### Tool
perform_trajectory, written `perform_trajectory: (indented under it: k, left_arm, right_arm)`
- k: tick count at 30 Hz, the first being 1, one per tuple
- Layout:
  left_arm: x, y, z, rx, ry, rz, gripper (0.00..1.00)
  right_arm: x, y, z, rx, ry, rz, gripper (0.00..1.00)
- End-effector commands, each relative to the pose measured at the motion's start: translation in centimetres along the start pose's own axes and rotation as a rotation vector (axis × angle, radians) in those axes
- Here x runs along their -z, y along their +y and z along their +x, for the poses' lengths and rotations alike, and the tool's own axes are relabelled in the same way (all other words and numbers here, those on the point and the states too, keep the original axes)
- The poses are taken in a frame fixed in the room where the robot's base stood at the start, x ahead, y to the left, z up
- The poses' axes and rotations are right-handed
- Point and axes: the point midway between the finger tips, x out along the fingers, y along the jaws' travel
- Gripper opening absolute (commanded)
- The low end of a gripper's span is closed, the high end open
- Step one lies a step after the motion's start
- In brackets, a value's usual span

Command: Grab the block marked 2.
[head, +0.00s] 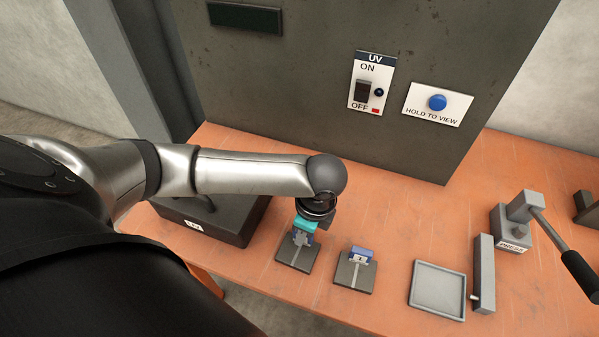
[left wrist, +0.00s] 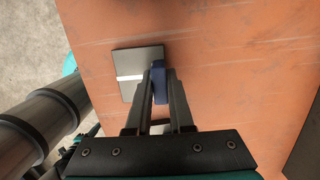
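My left gripper (head: 301,239) points down over the left dark plate (head: 288,258) on the orange bench. In the left wrist view, its two fingers (left wrist: 161,84) stand close on both sides of a blue block (left wrist: 160,88), with no clear gap. The block is at the right edge of the dark plate (left wrist: 126,62) with a white stripe; I cannot tell if it touches the plate. Its mark is not visible, and the gripper hides it in the head view. Another blue block (head: 361,255), seemingly marked 1, sits on the right dark plate (head: 345,279). My right gripper is not in view.
A grey tray (head: 438,304), an upright grey bar (head: 484,272) and a lever press (head: 513,222) stand to the right. A dark box (head: 228,222) is left of the plates. Behind is a dark panel with a UV switch (head: 364,90) and a blue button (head: 437,102).

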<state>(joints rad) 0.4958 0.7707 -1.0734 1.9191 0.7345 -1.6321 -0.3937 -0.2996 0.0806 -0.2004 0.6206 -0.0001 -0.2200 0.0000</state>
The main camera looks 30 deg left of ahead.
Motion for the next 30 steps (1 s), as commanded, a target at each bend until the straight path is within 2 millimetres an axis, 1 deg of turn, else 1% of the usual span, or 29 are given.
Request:
perform_trajectory:
  k: [1,4,30]
  left_arm:
    - [-0.01,0.0,-0.01,0.0,0.0,0.0,0.11]
    - [-0.01,0.0,-0.01,0.0,0.0,0.0,0.0]
    - [0.0,0.0,-0.02,0.0,0.0,0.0,0.0]
  right_arm:
    - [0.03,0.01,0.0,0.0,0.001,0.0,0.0]
    - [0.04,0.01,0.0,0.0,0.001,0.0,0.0]
    - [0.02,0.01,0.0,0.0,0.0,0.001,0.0]
